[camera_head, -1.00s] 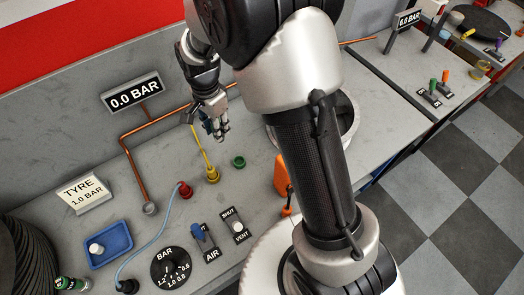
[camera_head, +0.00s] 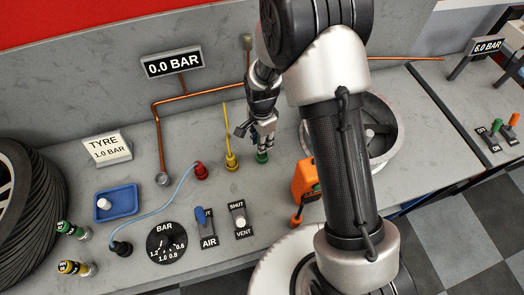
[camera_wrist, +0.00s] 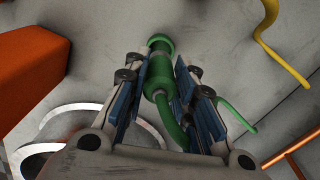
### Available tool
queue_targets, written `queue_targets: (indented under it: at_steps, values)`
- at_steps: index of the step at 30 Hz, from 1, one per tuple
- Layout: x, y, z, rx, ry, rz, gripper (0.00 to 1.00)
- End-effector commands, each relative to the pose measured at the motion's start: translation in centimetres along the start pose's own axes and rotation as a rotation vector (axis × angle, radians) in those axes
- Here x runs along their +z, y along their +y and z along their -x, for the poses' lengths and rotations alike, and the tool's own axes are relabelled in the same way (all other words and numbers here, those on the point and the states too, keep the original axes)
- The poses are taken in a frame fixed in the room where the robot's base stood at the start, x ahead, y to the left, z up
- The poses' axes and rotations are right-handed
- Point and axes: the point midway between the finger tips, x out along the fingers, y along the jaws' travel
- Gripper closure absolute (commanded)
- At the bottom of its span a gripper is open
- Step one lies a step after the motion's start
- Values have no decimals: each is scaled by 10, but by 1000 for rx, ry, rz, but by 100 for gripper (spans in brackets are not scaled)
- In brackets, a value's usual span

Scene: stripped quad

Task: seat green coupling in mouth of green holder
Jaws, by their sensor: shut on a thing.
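The green holder (camera_head: 262,158) stands on the bench to the right of the yellow coupling, directly under my gripper (camera_head: 263,142). In the wrist view my gripper (camera_wrist: 158,68) is shut on the green coupling (camera_wrist: 159,78), with a blue-padded finger on either side. A green hose (camera_wrist: 172,123) trails from the coupling back between the fingers. A wider green ring (camera_wrist: 160,39), seemingly the holder's mouth, shows at the coupling's far end. They look roughly in line; I cannot tell whether the coupling is inside the mouth or just above it. In the head view the fingers hide the coupling.
A yellow coupling (camera_head: 231,161) with its hose and a red one (camera_head: 200,171) with a pale blue hose stand to the left. A copper pipe (camera_head: 158,135) runs behind.

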Motion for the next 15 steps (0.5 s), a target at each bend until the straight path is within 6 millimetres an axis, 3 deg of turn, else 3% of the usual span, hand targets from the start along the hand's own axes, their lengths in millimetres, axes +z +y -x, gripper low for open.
queue_targets:
  at_steps: [8,15]
  values:
    - [0,0,-24,0,0,0,100]
    - [0,0,-56,0,0,0,100]
